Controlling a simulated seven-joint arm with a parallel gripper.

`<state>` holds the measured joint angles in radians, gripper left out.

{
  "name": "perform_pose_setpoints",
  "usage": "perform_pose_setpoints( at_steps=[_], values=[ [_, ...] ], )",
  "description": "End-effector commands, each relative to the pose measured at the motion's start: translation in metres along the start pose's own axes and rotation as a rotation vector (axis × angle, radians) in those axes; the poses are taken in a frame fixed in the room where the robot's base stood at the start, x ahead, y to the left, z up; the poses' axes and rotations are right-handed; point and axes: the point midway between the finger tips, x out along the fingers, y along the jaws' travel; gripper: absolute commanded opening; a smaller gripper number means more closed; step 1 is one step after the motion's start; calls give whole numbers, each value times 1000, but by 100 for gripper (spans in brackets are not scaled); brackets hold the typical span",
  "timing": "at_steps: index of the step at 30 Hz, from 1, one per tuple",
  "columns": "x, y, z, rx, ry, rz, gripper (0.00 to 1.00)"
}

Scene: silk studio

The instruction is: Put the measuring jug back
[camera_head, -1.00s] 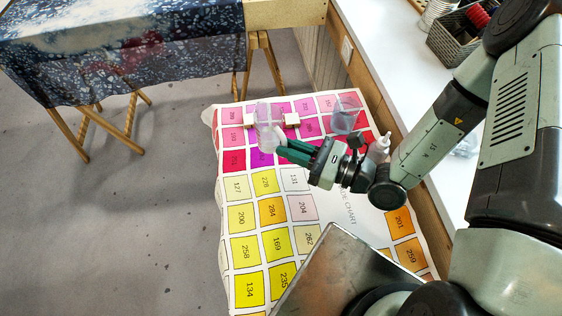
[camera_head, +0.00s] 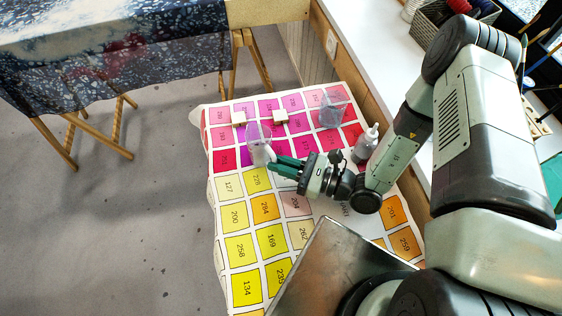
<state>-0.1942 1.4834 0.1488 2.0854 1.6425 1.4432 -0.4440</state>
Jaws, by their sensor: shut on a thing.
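A clear, see-through measuring jug (camera_head: 257,138) is in the head view, over the pink and purple squares of the colour chart. My gripper (camera_head: 274,163) is on the jug's right, near side and shut on it at its pale handle. The fingers partly hide the handle. The jug looks roughly upright. I cannot tell from this view whether its base touches the chart or is just above it.
A clear bluish container (camera_head: 333,110) stands at the chart's (camera_head: 321,236) far right. A bottle with a pale nozzle (camera_head: 364,149) stands close to my arm. The chart's left front is clear.

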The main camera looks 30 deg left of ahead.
Motion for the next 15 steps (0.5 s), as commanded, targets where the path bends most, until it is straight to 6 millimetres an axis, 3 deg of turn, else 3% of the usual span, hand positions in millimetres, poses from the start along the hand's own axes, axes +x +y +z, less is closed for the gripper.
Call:
perform_pose_setpoints(
  at_steps=[1,6,15],
  values=[
    [0,0,-1,0,0,0,16],
    [0,0,0,0,0,0,38],
    [0,0,2,0,0,0,38]
  ],
)
